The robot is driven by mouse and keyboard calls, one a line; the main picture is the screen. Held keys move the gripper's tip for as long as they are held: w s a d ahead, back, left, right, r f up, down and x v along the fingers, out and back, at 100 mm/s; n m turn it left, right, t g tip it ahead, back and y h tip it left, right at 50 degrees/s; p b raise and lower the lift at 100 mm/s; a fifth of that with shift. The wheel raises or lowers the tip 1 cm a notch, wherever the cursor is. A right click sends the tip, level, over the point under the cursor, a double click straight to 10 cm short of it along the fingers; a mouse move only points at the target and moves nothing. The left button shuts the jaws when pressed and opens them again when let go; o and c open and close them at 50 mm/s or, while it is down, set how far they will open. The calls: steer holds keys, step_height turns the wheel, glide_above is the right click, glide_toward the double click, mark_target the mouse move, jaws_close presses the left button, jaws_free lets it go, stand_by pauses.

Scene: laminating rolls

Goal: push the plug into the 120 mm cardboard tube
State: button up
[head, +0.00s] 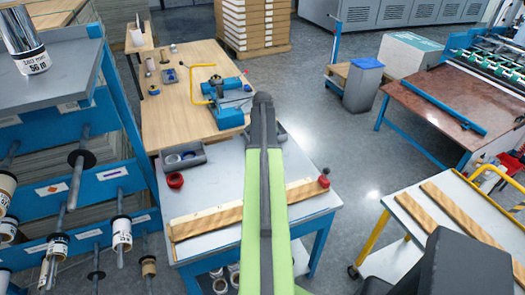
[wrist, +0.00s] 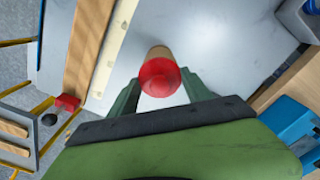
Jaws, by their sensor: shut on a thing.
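In the wrist view the red round plug (wrist: 160,78) sits between the two green fingers of my gripper (wrist: 160,86). My gripper is shut on the plug, with a finger at each side. The tan cardboard tube (wrist: 157,53) shows just beyond the plug, above the pale grey tabletop. The plug covers the near end of the tube, so I cannot tell whether it is inside, touching or apart. In the head view my own arm hides the gripper, plug and tube.
A wooden strip (wrist: 88,45) and a cream rail (wrist: 112,48) run beside the tube. A red block (wrist: 67,103) is at the strip's end. In the head view a grey tray (head: 183,158) and a small red round thing (head: 175,181) lie at the worktable's left.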

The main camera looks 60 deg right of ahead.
steer(key=shift+s+a+f, duration=0.2)
steer(key=shift+a+f, duration=0.05)
steer(key=o, duration=1.4)
steer(key=shift+w+d+r+p, duration=0.1)
steer(key=shift+d+r+p, duration=0.05)
steer(key=shift+r+p, duration=0.4)
step_height(320, 180, up, 17)
steer(key=p, duration=1.7)
